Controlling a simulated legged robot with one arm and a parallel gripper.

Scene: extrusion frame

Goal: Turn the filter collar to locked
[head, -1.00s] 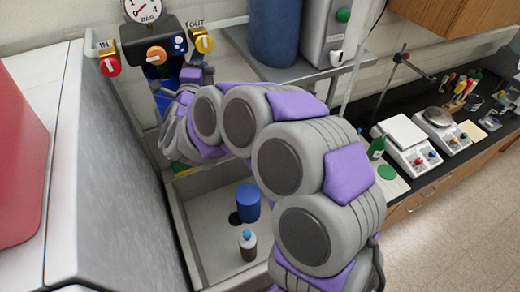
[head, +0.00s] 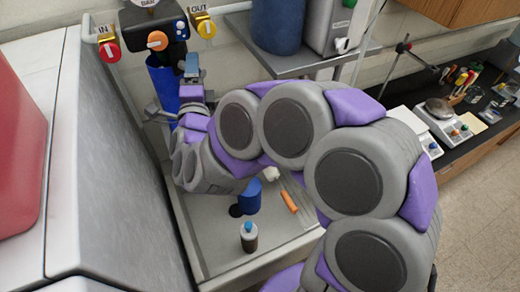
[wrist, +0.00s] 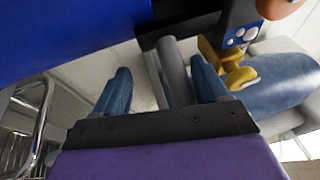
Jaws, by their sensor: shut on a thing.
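The filter has a blue housing (head: 160,80) hanging under a black head with an orange knob (head: 157,41) on the wall. In the wrist view the blue housing (wrist: 70,30) fills the upper left. A dark collar band (wrist: 185,22) runs at its edge, with a grey handle bar (wrist: 175,70) coming off it. The bar sits nearer the right finger. In the head view my gripper (head: 180,88) is beside the housing and hides much of the collar. Lock markings are not visible.
A red-handled IN valve (head: 109,46) and a yellow OUT valve (head: 203,24) flank the filter head. A sink (head: 210,238) below holds a blue cup (head: 249,197), a bottle (head: 249,237) and an orange item (head: 288,202). A grey cabinet wall (head: 110,180) stands close at left.

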